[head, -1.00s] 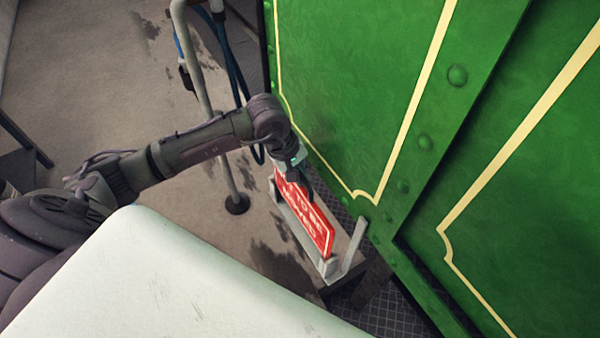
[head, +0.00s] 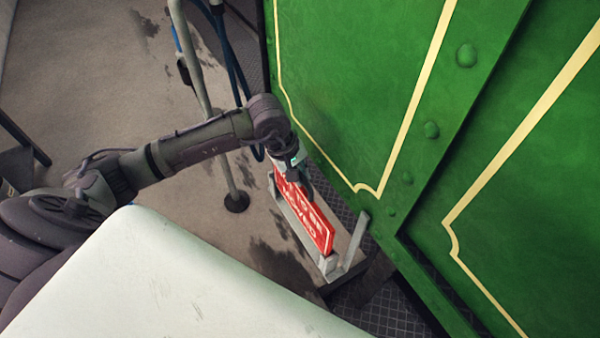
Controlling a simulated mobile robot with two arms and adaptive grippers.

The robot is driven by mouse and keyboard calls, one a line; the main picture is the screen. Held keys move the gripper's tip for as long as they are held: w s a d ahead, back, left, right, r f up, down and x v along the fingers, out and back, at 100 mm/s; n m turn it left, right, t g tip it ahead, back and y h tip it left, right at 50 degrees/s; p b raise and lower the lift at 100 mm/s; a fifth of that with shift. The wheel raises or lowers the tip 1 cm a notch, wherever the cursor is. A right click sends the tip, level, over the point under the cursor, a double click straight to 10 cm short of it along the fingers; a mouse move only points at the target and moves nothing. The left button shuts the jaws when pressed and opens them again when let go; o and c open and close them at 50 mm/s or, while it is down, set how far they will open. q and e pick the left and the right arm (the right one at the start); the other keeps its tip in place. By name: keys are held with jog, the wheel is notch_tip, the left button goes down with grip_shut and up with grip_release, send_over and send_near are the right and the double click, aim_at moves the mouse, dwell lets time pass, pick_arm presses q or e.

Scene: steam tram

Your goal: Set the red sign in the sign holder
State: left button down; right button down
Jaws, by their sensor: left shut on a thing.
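The red sign (head: 308,218) with white lettering stands upright, its lower edge at the pale grey sign holder (head: 297,226). The holder is a long narrow piece with raised ends, beside the green tram wall. My left gripper (head: 299,186) is above the sign's far part and is shut on its upper edge. The gripper partly covers the sign's far end. Whether the sign's lower edge is fully down in the holder I cannot tell. My right gripper is not in view.
The green tram side (head: 400,110) with cream lines and rivets rises close to the right of the holder. A grey stand pole (head: 219,140) with blue hoses is to the left. Dark tread plate (head: 385,307) lies below the wall. Open floor is at the far left.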

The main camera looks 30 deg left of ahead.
pick_arm(q)
jog(key=shift+w+f+b, duration=0.1)
jog(key=shift+f+b, duration=1.25)
jog(key=shift+f, duration=0.1)
jog(key=shift+f+b, duration=1.15)
jog(key=shift+b, duration=0.05)
jog(key=c, duration=1.2)
grip_release()
jog(key=shift+o, duration=0.5)
jog(key=shift+f, duration=0.1)
jog(key=v, duration=1.2)
